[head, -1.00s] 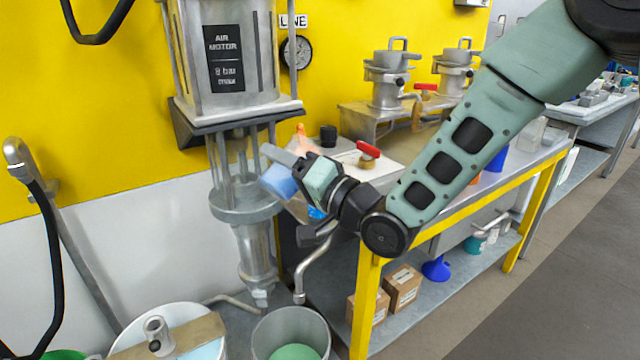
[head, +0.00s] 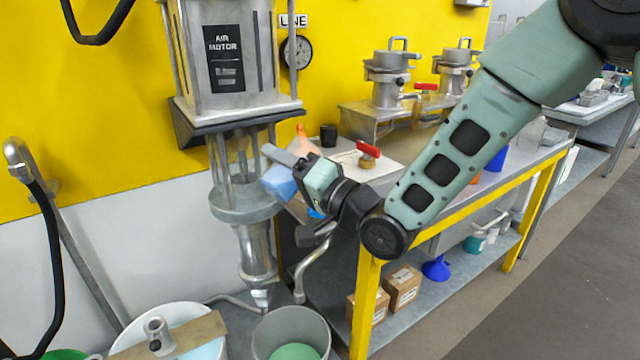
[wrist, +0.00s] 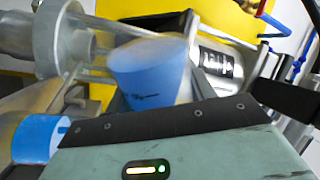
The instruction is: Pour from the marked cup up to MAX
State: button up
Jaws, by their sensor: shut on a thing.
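My gripper (head: 286,168) is shut on a pale cup with blue contents (head: 279,183), just right of the steel pump column under the air motor. In the wrist view the cup (wrist: 150,75) shows blue inside and a small dark marking on its side. The cup looks tilted in the head view. The steel bowl-like collar (head: 245,207) on the pump column is left of and slightly below the cup. I cannot read a MAX mark in either view. Part of the cup is hidden by my gripper in the head view.
The air motor (head: 238,55) stands above the pump. A grey bucket (head: 318,325) with green contents is below. Another blue part (wrist: 38,138) shows at lower left in the wrist view.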

jog(key=shift+f+m, duration=0.3)
jog(key=shift+m, duration=0.3)
dwell(1.4)
jog(key=shift+r+n, duration=0.3)
jog(key=shift+n, duration=0.4)
jog(key=f+n+b, duration=0.1)
jog(key=n+b, duration=0.1)
jog(key=b, duration=0.1)
jog(key=shift+f+n+g, duration=0.15)
jog(key=shift+n+g, duration=0.15)
jog(key=shift+r+n+p, duration=0.3)
jog(key=shift+r+n, duration=0.1)
jog(key=shift+n, duration=0.4)
jog(key=shift+r, duration=0.15)
jog(key=shift+s+a+r+n+g, duration=0.1)
jog(key=shift+n+g, duration=0.3)
jog(key=shift+n, duration=0.1)
jog(key=s+a+f+n+g+b, duration=0.1)
jog(key=s+a+f+n+b, duration=0.1)
jog(key=f+n+b, duration=0.5)
jog(key=shift+s+a+f+n+h+b, duration=0.35)
jog(key=shift+s+f+b, duration=0.25)
jog(key=shift+b, duration=1.1)
